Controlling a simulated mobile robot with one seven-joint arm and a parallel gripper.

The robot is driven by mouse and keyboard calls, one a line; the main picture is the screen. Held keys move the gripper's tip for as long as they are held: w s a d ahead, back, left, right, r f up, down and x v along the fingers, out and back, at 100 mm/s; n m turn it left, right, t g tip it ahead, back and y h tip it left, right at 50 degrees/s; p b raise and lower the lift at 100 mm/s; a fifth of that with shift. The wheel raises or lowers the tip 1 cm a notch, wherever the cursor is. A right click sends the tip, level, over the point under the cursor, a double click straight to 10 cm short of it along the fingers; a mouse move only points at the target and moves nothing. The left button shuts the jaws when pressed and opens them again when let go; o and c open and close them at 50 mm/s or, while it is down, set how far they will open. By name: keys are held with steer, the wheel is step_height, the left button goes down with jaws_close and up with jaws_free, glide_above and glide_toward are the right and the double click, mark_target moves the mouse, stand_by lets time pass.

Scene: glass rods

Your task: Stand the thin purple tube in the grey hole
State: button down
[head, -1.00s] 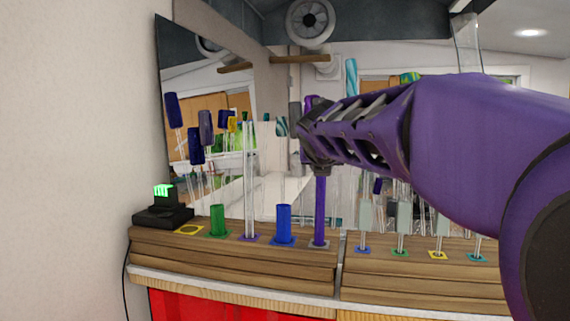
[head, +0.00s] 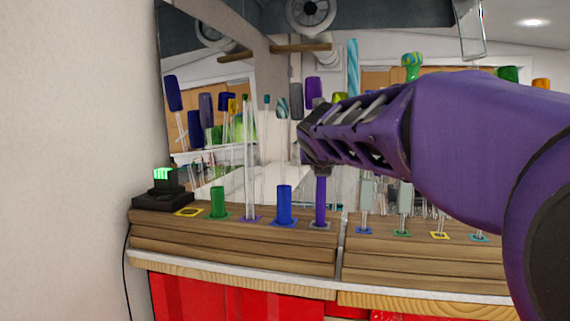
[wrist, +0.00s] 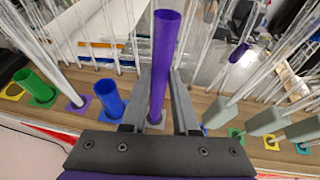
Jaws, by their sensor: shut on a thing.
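The thin purple tube (head: 321,199) stands upright below my gripper (head: 318,168), with its lower end at the grey square around the grey hole (head: 319,226). How deep it sits in the hole is hard to see. In the wrist view the purple tube (wrist: 162,65) passes between the two fingers of my gripper (wrist: 160,78), which is shut on it. Its open upper end points away from the wooden block, and a bit of the grey square (wrist: 155,124) shows at its foot.
A short blue tube (head: 284,206) and a green tube (head: 218,202) stand left of it in the wooden block (head: 230,240). A clear rod (head: 250,160) stands between them. The yellow-marked hole (head: 189,212) is empty. Several glass rods stand close on the right.

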steer(key=shift+f, duration=0.3)
stand_by(0.5)
steer(key=c, duration=0.6)
jaws_free()
